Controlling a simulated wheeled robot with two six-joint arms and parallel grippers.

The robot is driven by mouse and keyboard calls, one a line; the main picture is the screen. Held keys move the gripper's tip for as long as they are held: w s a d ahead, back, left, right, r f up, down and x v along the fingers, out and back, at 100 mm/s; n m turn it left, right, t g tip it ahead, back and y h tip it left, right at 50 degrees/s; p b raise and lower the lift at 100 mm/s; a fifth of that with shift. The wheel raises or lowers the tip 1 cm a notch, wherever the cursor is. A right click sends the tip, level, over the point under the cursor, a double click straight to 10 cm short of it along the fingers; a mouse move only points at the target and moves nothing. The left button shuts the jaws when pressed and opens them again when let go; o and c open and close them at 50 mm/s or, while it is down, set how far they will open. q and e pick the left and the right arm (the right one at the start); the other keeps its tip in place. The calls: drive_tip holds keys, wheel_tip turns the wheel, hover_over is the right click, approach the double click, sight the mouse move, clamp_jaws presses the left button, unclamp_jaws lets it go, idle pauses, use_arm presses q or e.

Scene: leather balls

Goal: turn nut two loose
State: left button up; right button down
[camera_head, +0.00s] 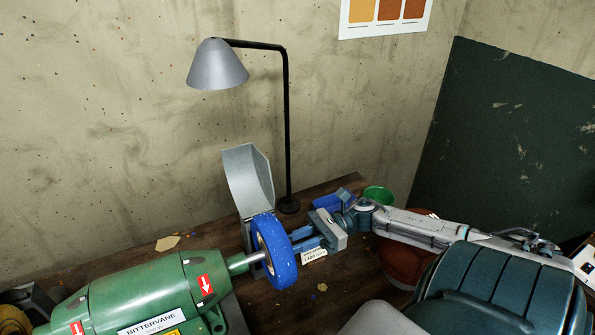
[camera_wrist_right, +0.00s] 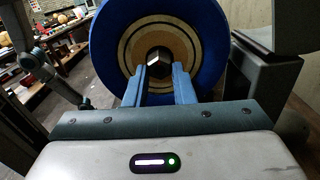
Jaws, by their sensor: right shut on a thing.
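A blue wheel (camera_head: 282,252) with a tan ringed face sits on the shaft of a green machine (camera_head: 150,295) labelled BITTERVANE. In the right wrist view the wheel (camera_wrist_right: 105,50) fills the upper middle, with a dark hexagonal nut (camera_wrist_right: 157,58) at its centre. My right gripper (camera_head: 296,240) reaches in from the right. Its two blue fingers (camera_wrist_right: 156,76) are shut on the nut from either side. The nut is hidden by the gripper in the head view. No number shows on the nut. My left gripper is not seen clearly in either view.
A grey metal guard (camera_head: 248,180) stands just behind the wheel. A desk lamp (camera_head: 287,130) rises behind it. A small label (camera_head: 314,254) is beneath my right gripper. A green bowl (camera_head: 378,194) and a blue tray (camera_head: 335,201) are near the table's back right. Bare wooden table (camera_head: 335,285) lies in front.

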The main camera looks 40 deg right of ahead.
drive_tip(key=shift+f+n, duration=0.1)
drive_tip(key=shift+n, duration=0.4)
drive_tip(key=c, duration=1.2)
unclamp_jaws()
drive_tip(key=shift+d, duration=0.1)
drive_tip(key=v, duration=1)
drive_tip(key=shift+d+b, duration=0.3)
drive_tip(key=shift+d, duration=0.05)
